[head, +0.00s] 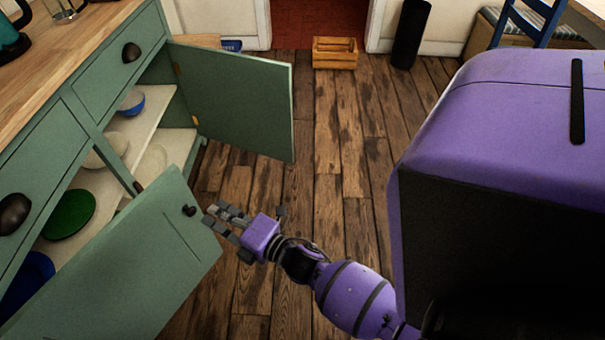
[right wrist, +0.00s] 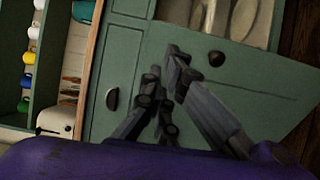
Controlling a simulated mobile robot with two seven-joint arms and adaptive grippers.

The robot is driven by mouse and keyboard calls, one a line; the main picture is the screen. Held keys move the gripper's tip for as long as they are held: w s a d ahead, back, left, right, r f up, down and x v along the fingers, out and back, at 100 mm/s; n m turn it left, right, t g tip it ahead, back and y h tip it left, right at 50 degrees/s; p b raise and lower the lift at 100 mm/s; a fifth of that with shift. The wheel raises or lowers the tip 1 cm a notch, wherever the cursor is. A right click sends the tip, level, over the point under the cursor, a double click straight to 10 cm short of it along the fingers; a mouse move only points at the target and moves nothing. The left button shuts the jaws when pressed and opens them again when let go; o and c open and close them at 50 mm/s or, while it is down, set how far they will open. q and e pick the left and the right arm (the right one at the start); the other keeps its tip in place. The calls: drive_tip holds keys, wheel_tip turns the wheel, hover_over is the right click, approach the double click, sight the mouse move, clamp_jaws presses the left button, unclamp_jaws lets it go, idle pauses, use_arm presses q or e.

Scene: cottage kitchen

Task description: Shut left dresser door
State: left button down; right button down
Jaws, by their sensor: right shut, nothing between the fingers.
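The green dresser (head: 60,143) stands along the left of the head view. Its near, left door (head: 150,255) stands partly open, its outer face towards me and a dark round knob (head: 189,210) near its free edge. My right gripper (head: 208,216) is shut and empty, just right of that knob, in front of the outer face. I cannot tell whether it touches the door. In the right wrist view, the gripper's fingers (right wrist: 170,75) are in front of the green door (right wrist: 255,105), beside its knob (right wrist: 216,58). My left gripper is not in view.
The dresser's far door (head: 240,100) stands wide open over the floor. Shelves inside hold a green dish (head: 70,214), a blue bowl (head: 131,103) and other dishes. A wooden crate (head: 335,53) sits near the doorway. The plank floor (head: 340,180) between is clear.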

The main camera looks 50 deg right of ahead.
sight(170, 184)
drive_tip(key=w, duration=0.4)
drive_tip(key=w+a, duration=0.1)
drive_tip(key=w, duration=0.3)
drive_tip(key=w+a, duration=0.1)
drive_tip(key=w, duration=0.3)
drive_tip(key=shift+w+b, duration=0.15)
drive_tip(key=shift+b, duration=0.15)
drive_tip(key=shift+w, duration=0.6)
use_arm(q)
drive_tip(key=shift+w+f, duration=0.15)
use_arm(e)
drive_tip(key=shift+w+a, duration=0.1)
